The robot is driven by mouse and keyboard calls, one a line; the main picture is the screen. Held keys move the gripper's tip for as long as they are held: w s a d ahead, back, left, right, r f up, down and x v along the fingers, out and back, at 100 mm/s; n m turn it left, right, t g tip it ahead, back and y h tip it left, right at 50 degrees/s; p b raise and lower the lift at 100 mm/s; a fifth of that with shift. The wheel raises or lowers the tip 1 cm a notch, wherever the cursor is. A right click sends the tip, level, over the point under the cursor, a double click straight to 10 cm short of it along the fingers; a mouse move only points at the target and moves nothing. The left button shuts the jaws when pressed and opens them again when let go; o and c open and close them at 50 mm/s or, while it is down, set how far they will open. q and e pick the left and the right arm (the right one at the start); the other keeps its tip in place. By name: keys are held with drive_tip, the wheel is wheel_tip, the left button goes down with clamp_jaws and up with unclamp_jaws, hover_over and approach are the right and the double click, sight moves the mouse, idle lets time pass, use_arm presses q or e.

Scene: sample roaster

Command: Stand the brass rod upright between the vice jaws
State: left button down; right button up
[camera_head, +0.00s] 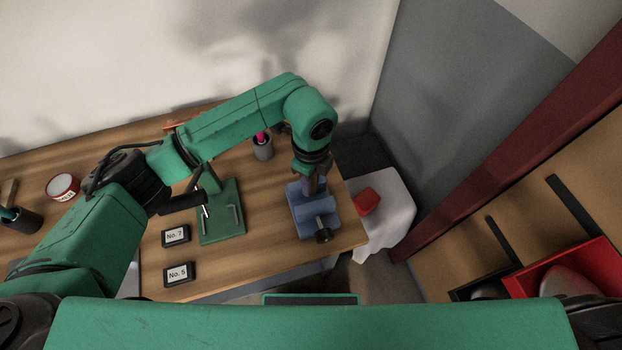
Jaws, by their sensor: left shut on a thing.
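The blue vice (315,212) stands near the right end of the wooden bench, with its screw handle toward me. My left arm reaches over from the left, and my left gripper (316,186) points down at the vice jaws. The gripper is shut on a thin piece, which I take to be the brass rod; the fingers and the wrist above them hide most of it. I cannot tell whether its lower end is between the jaws or above them. My right gripper is not in view.
A green stand (222,222) is left of the vice, beside plates marked No. 7 (175,236) and No. 5 (178,274). A dark cup (263,150) stands behind. A white cloth (393,208) with a red object (367,201) is right of the bench.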

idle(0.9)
use_arm(q)
drive_tip(key=shift+f+b, duration=0.35)
drive_tip(key=shift+b, duration=0.1)
drive_tip(key=shift+f+b, duration=0.75)
drive_tip(key=shift+f, duration=0.2)
drive_tip(key=shift+r+p, duration=0.95)
drive_tip(key=shift+r, duration=0.35)
drive_tip(key=shift+f+b, duration=0.2)
drive_tip(key=shift+b, duration=0.1)
